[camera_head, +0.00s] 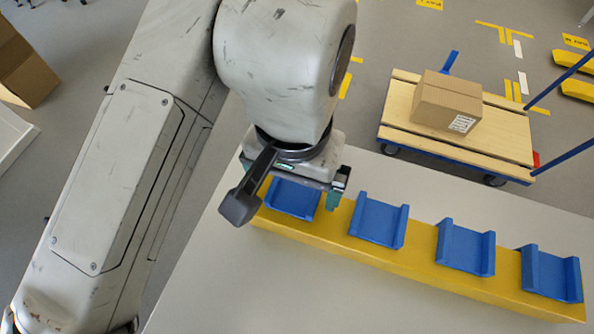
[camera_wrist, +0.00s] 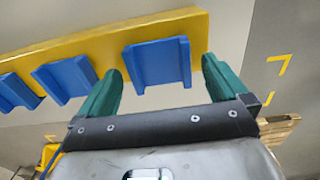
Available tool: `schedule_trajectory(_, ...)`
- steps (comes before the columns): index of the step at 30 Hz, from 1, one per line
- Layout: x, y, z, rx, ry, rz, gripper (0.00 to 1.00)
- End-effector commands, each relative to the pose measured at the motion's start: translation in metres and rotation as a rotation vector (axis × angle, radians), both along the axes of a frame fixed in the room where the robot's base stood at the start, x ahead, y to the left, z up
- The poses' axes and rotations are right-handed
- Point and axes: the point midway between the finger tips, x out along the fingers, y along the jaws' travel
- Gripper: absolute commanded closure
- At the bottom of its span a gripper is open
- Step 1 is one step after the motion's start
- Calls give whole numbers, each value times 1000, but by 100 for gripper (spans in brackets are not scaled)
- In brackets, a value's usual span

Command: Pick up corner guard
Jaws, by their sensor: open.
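Several blue channel-shaped pieces with raised side walls, which look like the corner guards, sit in a row on a long yellow bar (camera_head: 405,262). The leftmost corner guard (camera_head: 293,200) is partly hidden by my gripper (camera_head: 298,198), which is over it. The others (camera_head: 378,222) (camera_head: 465,249) (camera_head: 551,273) stand clear to the right. In the wrist view, my gripper (camera_wrist: 162,66) is open, with its green fingers spread on either side of one corner guard (camera_wrist: 158,64). The fingers look apart from it; their height above it is hard to tell.
The bar lies on a grey table (camera_head: 260,290), clear in front. Behind the table is a wooden-topped blue cart (camera_head: 400,103) carrying a cardboard box (camera_head: 445,100). Another cardboard box (camera_head: 25,65) is at the far left.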

Motion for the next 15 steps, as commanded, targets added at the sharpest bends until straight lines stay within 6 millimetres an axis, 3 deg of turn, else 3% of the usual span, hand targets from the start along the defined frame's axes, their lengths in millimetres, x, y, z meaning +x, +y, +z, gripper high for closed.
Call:
schedule_trajectory(10, 0, 0, -8, 0, 0, 0, 1)
schedule_trajectory(15, 0, 0, -8, 0, 0, 0, 17)
